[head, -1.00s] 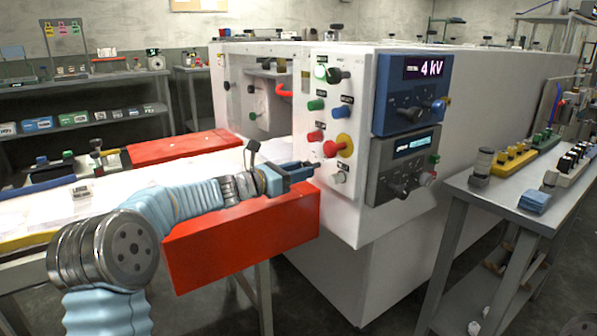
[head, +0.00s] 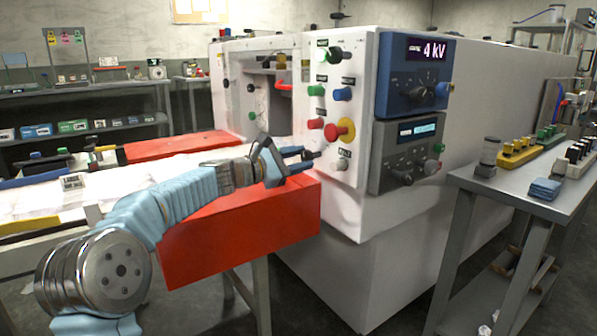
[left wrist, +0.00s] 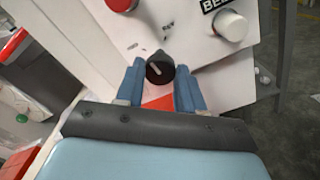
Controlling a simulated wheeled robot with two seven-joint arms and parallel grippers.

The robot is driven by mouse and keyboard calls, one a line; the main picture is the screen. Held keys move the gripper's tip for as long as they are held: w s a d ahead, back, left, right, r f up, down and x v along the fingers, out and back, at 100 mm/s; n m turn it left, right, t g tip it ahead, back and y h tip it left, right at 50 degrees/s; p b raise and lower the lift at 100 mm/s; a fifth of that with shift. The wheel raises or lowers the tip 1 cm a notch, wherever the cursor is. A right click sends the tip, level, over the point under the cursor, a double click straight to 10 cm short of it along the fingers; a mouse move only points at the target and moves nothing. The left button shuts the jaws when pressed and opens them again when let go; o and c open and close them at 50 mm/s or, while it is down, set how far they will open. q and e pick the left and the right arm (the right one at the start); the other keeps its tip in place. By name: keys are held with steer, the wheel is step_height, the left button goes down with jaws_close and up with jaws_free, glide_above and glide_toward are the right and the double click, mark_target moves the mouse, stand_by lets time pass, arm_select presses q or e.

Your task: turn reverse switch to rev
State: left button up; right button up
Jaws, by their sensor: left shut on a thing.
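My right gripper is not in view.
A red and yellow button (head: 340,130) and a white BELL knob (left wrist: 229,25) sit close by. A red block (head: 240,235) lies under my left forearm. A grey side table (head: 500,186) with parts stands at the right.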

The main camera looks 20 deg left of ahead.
arm_select(q)
steer(key=m+b, duration=0.1)
steer(key=m, duration=0.1)
steer(key=m+b, duration=0.1)
steer(key=b, duration=0.1)
steer(key=m+b, duration=0.1)
steer(key=m, duration=0.1)
steer(key=shift+f+m, duration=0.25)
steer(key=shift+m, duration=0.05)
steer(key=shift+r+m+b, duration=0.15)
steer(key=shift+m+b, duration=1.3)
steer(key=shift+m, duration=0.75)
steer(key=o, duration=1)
steer(key=shift+o, duration=0.2)
